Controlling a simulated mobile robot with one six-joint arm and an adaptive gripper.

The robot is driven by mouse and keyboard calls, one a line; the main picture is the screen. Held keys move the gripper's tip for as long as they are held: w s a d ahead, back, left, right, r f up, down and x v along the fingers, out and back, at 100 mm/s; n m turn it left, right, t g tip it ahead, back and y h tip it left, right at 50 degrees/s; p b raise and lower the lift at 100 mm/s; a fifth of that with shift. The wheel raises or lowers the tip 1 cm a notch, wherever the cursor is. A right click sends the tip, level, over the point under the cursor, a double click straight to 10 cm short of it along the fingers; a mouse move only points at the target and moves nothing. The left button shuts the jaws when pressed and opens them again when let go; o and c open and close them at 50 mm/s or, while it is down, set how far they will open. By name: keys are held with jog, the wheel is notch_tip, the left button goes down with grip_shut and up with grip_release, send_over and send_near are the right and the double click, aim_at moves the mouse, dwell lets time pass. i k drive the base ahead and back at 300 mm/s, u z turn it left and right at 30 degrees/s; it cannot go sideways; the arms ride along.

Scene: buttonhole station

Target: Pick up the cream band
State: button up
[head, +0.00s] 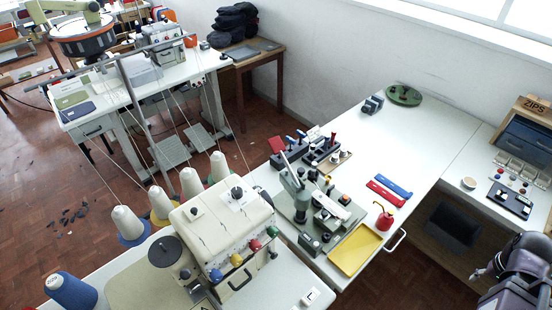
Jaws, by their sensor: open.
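I cannot make out the cream band for certain. A pale strip (334,206) lies on the small green machine (300,205) on the white worktable, and at this size I cannot tell whether it is the band. My gripper (482,272) is at the lower right, by the dark end of my arm. It is open, far to the right of the green machine and apart from it. Nothing shows between its fingers.
A yellow tray (356,249), a red oil can (384,218) and red and blue strips (393,187) lie right of the machine. A cream overlocker (225,235) with thread cones stands left. A ZIPS cabinet (530,120) stands right.

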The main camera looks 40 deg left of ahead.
aim_at(343, 215)
jog(key=u, duration=1.8)
jog(key=k, duration=0.5)
jog(key=z, duration=0.15)
jog(key=i, duration=0.5)
jog(key=z, duration=0.25)
